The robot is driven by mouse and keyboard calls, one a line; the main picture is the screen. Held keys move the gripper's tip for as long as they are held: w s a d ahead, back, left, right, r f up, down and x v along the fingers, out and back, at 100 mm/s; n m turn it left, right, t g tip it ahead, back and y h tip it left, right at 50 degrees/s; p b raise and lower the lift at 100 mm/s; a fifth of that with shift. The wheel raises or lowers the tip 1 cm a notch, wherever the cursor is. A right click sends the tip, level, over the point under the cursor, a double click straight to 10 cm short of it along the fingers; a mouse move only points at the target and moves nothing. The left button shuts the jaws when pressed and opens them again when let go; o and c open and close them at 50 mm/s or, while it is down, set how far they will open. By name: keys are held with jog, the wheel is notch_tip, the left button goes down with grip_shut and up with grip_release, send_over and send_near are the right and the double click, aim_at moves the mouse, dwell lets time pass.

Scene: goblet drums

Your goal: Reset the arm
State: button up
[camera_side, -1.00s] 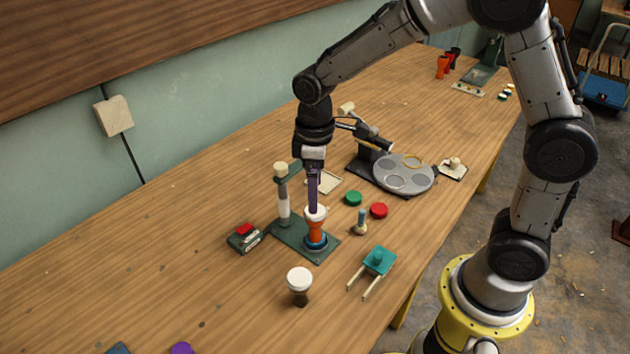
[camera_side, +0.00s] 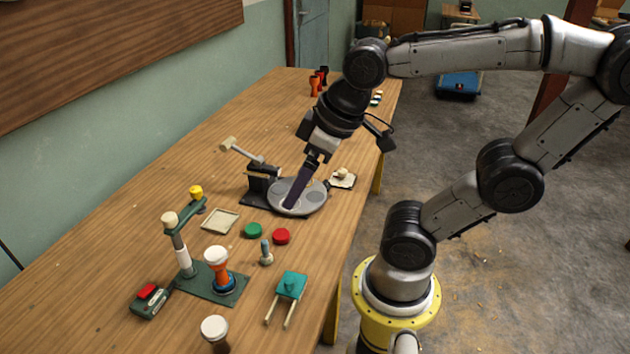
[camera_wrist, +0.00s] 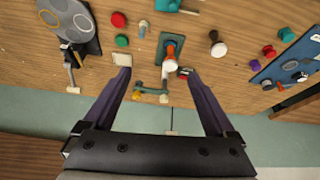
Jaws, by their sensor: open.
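My gripper (camera_side: 291,203) is tilted in the side view, its purple fingers in front of the grey round plate (camera_side: 312,198); I cannot tell whether it is above it. In the wrist view my gripper (camera_wrist: 157,78) has its two fingers wide apart with nothing held between them. An orange goblet drum (camera_side: 219,275) with a white head stands upright on the green press stand (camera_side: 215,289), clear of my fingers. The drum also shows in the wrist view (camera_wrist: 171,51). A second, dark goblet drum (camera_side: 215,332) with a white head stands at the front.
Green (camera_side: 253,230) and red (camera_side: 281,236) discs, a small bolt-like piece (camera_side: 266,255) and a teal two-pronged tool (camera_side: 290,288) lie on the table (camera_side: 130,235). A red-topped box (camera_side: 149,300) is left of the stand. More drums (camera_side: 317,82) stand at the far end.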

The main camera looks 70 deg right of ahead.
jog(key=shift+s+d+f+m+t, duration=0.15)
jog(key=shift+s+m+t, duration=0.2)
jog(key=shift+s, duration=0.85)
dwell(0.4)
